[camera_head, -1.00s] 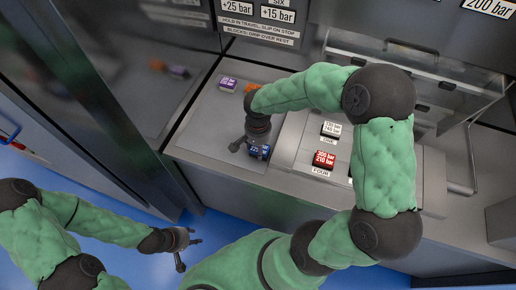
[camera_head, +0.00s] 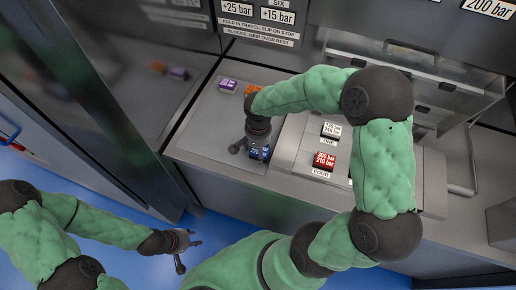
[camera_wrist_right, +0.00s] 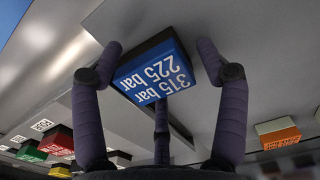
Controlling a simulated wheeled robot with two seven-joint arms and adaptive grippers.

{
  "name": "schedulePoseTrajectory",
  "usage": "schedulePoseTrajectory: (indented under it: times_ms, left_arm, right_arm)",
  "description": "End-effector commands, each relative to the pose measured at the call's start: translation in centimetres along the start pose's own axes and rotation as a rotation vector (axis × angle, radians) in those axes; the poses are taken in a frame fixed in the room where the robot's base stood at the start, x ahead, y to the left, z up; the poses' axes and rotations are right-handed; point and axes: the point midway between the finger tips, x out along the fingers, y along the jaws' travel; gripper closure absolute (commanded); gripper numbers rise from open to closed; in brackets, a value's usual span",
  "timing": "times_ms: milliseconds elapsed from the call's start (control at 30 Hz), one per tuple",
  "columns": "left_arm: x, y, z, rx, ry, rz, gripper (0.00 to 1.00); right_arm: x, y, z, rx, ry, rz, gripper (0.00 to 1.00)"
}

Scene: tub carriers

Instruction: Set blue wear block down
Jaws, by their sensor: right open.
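The blue wear block (camera_head: 259,153) is on the grey counter by the counter's front edge. In the right wrist view the blue block (camera_wrist_right: 155,68) shows its "315 bar 225 bar" face, upside down, between the fingers. My right gripper (camera_head: 246,149) is over the block, partly hiding it in the head view. In the wrist view the right gripper (camera_wrist_right: 160,60) has its fingers spread on both sides of the block, with a gap on the right; contact on the left is unclear. My left gripper (camera_head: 190,254) is open and empty, low over the blue floor.
A purple block (camera_head: 228,84) and an orange block (camera_head: 252,89) sit at the back of the counter. A red block (camera_head: 324,161) and a black-and-white block (camera_head: 331,130) stand on the raised plate (camera_head: 296,142) to the right. Cabinet walls close off the left.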

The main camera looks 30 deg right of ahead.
Motion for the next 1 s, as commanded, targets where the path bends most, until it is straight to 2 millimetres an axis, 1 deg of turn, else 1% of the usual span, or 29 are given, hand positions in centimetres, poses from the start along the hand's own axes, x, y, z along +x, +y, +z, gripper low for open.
schedulePoseTrajectory:
  times_ms: [167,400,600,700,800,1000]
  left_arm:
    - [-1.0,0.3,0.0,0.000,0.000,0.000,0.60]
    - [-2.2,0.8,0.1,0.000,0.000,0.000,0.60]
    - [-2.8,1.0,0.1,0.000,0.000,0.000,0.60]
    - [-2.9,1.0,0.1,0.000,0.000,0.000,0.60]
    - [-3.0,1.1,0.1,0.000,0.000,0.000,0.60]
    - [-2.9,1.1,0.1,0.000,0.000,0.000,0.60]
  right_arm:
    - [-3.1,-0.1,-0.1,0.001,0.003,-0.004,0.26]
    - [-8.0,-0.1,-0.1,0.000,0.003,-0.003,0.26]
    - [-10.9,-0.1,0.0,0.000,0.002,-0.002,0.26]
    - [-11.7,0.0,0.0,-0.001,0.001,-0.001,0.26]
    - [-12.0,0.0,0.0,0.000,0.001,0.000,0.26]
    - [-12.1,0.0,0.0,0.000,0.000,0.000,0.26]
